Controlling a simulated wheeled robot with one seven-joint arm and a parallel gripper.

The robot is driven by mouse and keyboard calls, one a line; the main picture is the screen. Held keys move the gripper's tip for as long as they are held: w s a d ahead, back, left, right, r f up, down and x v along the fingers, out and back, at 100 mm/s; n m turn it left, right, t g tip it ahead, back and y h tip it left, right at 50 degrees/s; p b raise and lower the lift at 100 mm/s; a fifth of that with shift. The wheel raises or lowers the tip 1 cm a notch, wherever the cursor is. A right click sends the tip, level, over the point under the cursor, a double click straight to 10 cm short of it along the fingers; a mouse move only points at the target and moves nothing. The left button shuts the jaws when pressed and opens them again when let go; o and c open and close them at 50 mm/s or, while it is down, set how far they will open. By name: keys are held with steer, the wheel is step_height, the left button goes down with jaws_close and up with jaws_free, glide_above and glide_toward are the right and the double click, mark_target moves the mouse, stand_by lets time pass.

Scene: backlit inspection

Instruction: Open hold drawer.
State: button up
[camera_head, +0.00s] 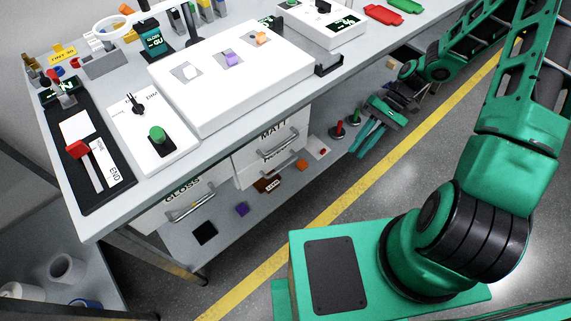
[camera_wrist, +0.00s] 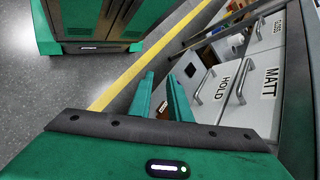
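The hold drawer (camera_wrist: 226,106) is a pale front with a HOLD label and a bar handle (camera_wrist: 203,87) in the wrist view. It looks shut. In the head view its front (camera_head: 262,169) is below the MATT drawer, its label partly covered by the MATT handle. My gripper (camera_head: 362,139) is to the right of the drawers, low beside the bench. Its two green fingers (camera_wrist: 161,84) are apart with nothing between them. The hold handle is right of the fingers in the wrist view, not touched.
The MATT drawer (camera_wrist: 262,102) and GLOSS drawer (camera_wrist: 270,38) have similar handles. A low shelf (camera_head: 222,228) under the bench holds small coloured blocks and red-topped items (camera_head: 338,131) near my gripper. Open floor with a yellow line (camera_head: 335,212) runs alongside the bench.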

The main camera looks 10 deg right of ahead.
mark_target(286, 164)
steer(key=a+f+y, duration=0.2)
steer(key=a+f, duration=0.1)
steer(key=a, duration=0.4)
steer(key=w+a+f+t+y, duration=0.1)
steer(key=a+f+y, duration=0.2)
steer(key=a, duration=0.5)
steer(key=w+a+f+m+y, duration=0.1)
steer(key=a+f, duration=0.3)
steer(key=a, duration=0.4)
steer(key=shift+t+y, duration=0.3)
steer(key=shift+y, duration=0.4)
steer(key=shift+d, duration=0.1)
jaws_close()
